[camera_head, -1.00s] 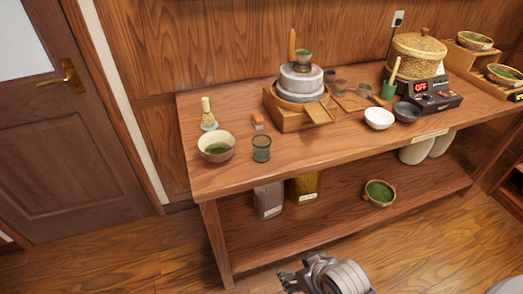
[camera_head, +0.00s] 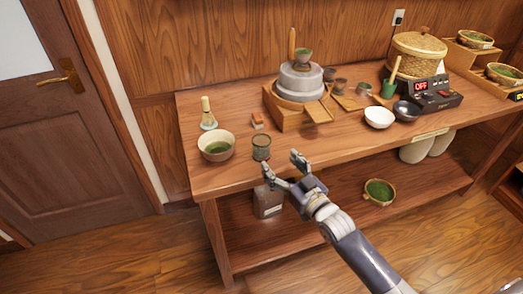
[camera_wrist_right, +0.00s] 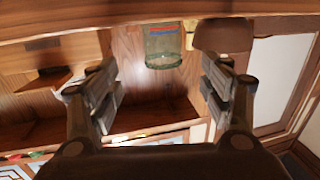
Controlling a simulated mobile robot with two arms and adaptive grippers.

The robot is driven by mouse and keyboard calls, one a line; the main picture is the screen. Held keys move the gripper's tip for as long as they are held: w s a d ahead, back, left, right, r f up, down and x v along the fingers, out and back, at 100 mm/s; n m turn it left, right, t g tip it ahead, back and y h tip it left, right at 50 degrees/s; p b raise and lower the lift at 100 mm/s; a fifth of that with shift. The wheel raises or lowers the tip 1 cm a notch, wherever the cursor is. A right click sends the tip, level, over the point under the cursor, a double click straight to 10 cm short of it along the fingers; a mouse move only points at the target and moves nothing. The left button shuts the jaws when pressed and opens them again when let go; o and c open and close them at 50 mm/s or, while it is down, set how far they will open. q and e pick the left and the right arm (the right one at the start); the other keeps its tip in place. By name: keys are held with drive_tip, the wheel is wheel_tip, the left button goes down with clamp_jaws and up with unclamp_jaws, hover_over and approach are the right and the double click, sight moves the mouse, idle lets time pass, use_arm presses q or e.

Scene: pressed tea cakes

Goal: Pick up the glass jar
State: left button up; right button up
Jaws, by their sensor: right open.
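The glass jar (camera_head: 261,147) is a small, dark greenish vessel standing upright near the front edge of the wooden table, just right of a tea bowl. In the right wrist view the glass jar (camera_wrist_right: 164,50) appears upside down, at top centre, between and beyond the fingers. My right gripper (camera_head: 281,165) is open and empty at the table's front edge, just right of and nearer than the jar. Its spread fingers also show in the wrist view (camera_wrist_right: 160,85), apart from the jar. My left gripper is not in view.
A tea bowl (camera_head: 216,146) and a whisk on its stand (camera_head: 208,114) are left of the jar. A stone mill (camera_head: 301,82) stands behind it; a white bowl (camera_head: 379,117) is to the right. A labelled container (camera_head: 268,201) stands on the lower shelf.

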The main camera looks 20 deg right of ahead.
sight(266, 149)
drive_tip(key=x, duration=0.5)
drive_tip(key=shift+w+a, duration=0.1)
drive_tip(key=shift+w, duration=0.15)
drive_tip(key=shift+w+a+r+p, duration=0.15)
drive_tip(key=shift+w+p, duration=0.25)
drive_tip(key=shift+w, duration=0.05)
drive_tip(key=shift+f+x, duration=0.2)
drive_tip(key=shift+x, duration=1.9)
drive_tip(key=shift+a, duration=0.2)
drive_tip(key=shift+c, duration=0.2)
drive_tip(key=c, duration=1.2)
